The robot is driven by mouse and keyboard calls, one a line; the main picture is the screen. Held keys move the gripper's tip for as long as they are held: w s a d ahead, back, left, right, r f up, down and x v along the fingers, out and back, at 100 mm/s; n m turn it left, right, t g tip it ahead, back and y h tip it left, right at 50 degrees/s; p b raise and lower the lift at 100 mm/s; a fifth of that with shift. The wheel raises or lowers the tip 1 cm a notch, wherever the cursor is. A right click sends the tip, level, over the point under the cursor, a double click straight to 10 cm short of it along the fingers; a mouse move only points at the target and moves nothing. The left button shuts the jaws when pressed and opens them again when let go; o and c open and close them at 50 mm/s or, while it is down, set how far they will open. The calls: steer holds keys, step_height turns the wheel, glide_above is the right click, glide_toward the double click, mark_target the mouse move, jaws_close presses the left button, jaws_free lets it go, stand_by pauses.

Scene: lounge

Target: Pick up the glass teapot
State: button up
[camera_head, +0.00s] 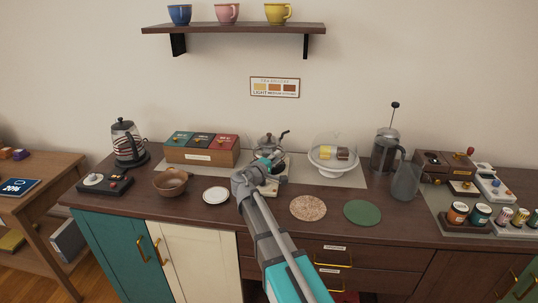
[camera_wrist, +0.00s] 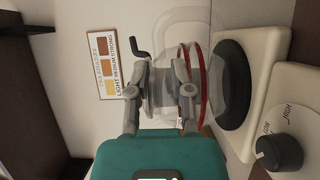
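The glass teapot (camera_wrist: 215,85) is clear, with red bands. In the wrist view, turned on its side, it stands on the black plate (camera_wrist: 236,85) of a cream warmer (camera_wrist: 262,60). A pale loop, apparently its handle, arches above my gripper. In the head view my arm hides most of the teapot. My gripper (camera_wrist: 162,60) is open, its two fingers apart beside the teapot's upper part. A grey cylindrical body shows between them; I cannot tell whether the fingers touch anything.
A black crank (camera_wrist: 140,45) shows beyond the fingers. A cake stand (camera_head: 332,160) under a dome is right of the arm, and a box of tea tins (camera_head: 200,155) is left. A white saucer (camera_head: 216,195), cork mat (camera_head: 308,208) and green mat (camera_head: 362,212) lie in front.

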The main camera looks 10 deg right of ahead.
mark_target(283, 152)
steer(key=shift+x, duration=2.45)
steer(key=shift+a, duration=0.15)
jaws_close()
